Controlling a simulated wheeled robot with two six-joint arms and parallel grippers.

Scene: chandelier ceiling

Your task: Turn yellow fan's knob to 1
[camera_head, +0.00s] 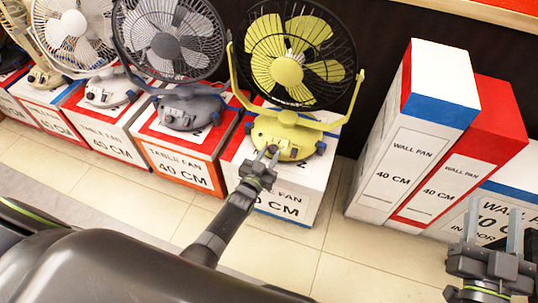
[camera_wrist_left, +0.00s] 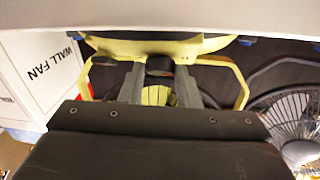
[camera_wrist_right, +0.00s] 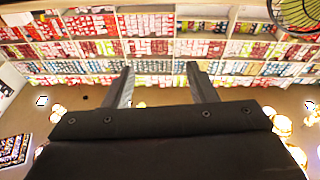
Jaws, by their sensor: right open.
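The yellow fan (camera_head: 287,70) stands on a white, red and blue box, with a dark cage and a yellow base (camera_head: 287,138). My left gripper (camera_head: 266,155) is at the front of that base. In the left wrist view, my left gripper (camera_wrist_left: 160,78) has its fingers on either side of a dark knob (camera_wrist_left: 159,65), with little or no gap showing. The knob's pointer and number marks cannot be read. My right gripper (camera_head: 487,232) is open and empty at the right, away from the fan; it also shows in the right wrist view (camera_wrist_right: 160,80).
A grey fan (camera_head: 168,45) and a white fan (camera_head: 75,25) stand on boxes to the left. The yellow fan's box (camera_head: 316,180) is below it. Tall wall fan boxes (camera_head: 410,150) stand at the right. The tiled floor (camera_head: 340,265) in front is clear.

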